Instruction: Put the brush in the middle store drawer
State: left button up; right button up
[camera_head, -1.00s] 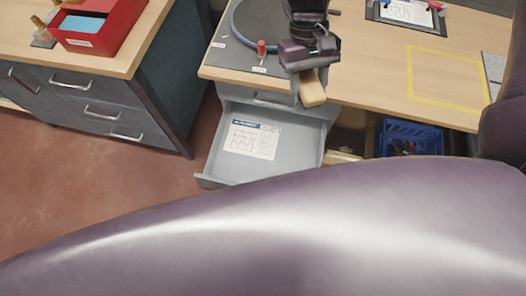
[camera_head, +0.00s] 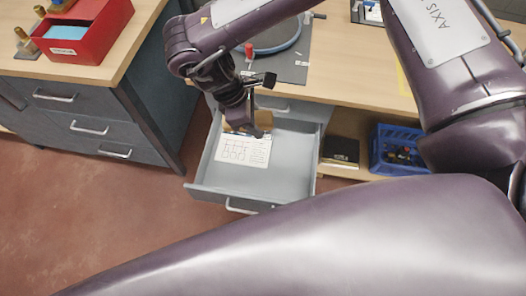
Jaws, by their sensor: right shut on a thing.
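My right gripper (camera_head: 250,128) points down over the open grey drawer (camera_head: 290,165) of the workbench. It is shut on the brush (camera_head: 234,117), a tan wooden piece that is partly hidden by the fingers. The brush is above the back part of the drawer; I cannot tell whether it touches anything there. The drawer is pulled out below another closed drawer front (camera_head: 272,106) and holds a white printed sheet (camera_head: 243,150). My left gripper is not in view.
A blue crate (camera_head: 384,160) and a dark box (camera_head: 341,151) stand on the shelf right of the drawer. A cabinet with closed drawers (camera_head: 90,125) and a red box (camera_head: 85,35) on top stands at the left. Red floor lies between.

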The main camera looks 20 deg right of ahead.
jog(key=w+d+f+n+t+b, duration=0.2)
jog(key=w+f+n+t+b, duration=0.1)
jog(key=f+n, duration=0.45)
pick_arm(q)
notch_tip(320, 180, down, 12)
jog(key=b, duration=0.8)
pick_arm(e)
jog(key=n+t+y+b, duration=0.2)
jog(key=n+b, duration=0.2)
jog(key=n, duration=0.4)
send_over(294, 153)
jog(key=s, duration=0.1)
jog(key=f, duration=2.5)
jog(key=shift+s+a, duration=0.15)
jog(key=shift+a, duration=0.15)
notch_tip(294, 153, down, 4)
jog(key=shift+f+b, duration=0.1)
jog(key=shift+b, duration=0.7)
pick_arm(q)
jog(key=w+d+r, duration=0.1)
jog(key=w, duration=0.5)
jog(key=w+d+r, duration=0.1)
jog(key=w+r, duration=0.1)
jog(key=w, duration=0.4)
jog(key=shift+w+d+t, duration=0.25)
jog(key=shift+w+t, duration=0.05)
